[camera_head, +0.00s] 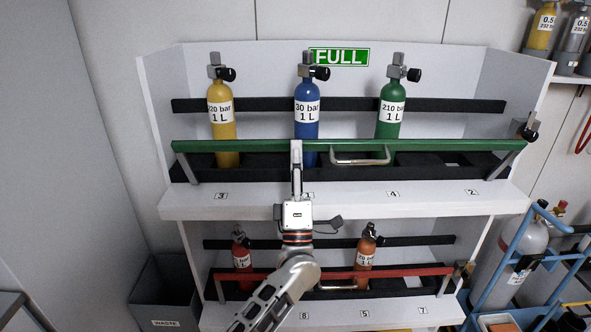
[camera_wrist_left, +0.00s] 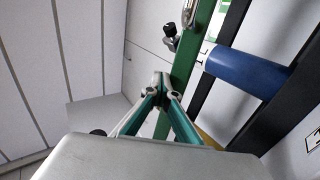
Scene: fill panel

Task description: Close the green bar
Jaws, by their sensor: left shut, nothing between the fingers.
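The green bar (camera_head: 240,146) runs level across the front of the upper shelf, on grey side arms, with a pale handle (camera_head: 360,161) at its middle. Its right end is close to a dark latch (camera_head: 528,130) on the right wall; I cannot tell whether they are engaged. My left gripper (camera_head: 296,146) is shut and empty, its fingertips at the bar left of the handle. The left wrist view shows the fingertips (camera_wrist_left: 162,80) against or just beside the green bar (camera_wrist_left: 200,45); contact is unclear. My right gripper is not in view.
Yellow (camera_head: 222,125), blue (camera_head: 306,112) and green (camera_head: 390,112) cylinders stand behind the bar. Below, a red bar (camera_head: 400,272) crosses a shelf with two smaller cylinders. A waste bin (camera_head: 165,290) stands at lower left, and a blue trolley (camera_head: 510,250) at right.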

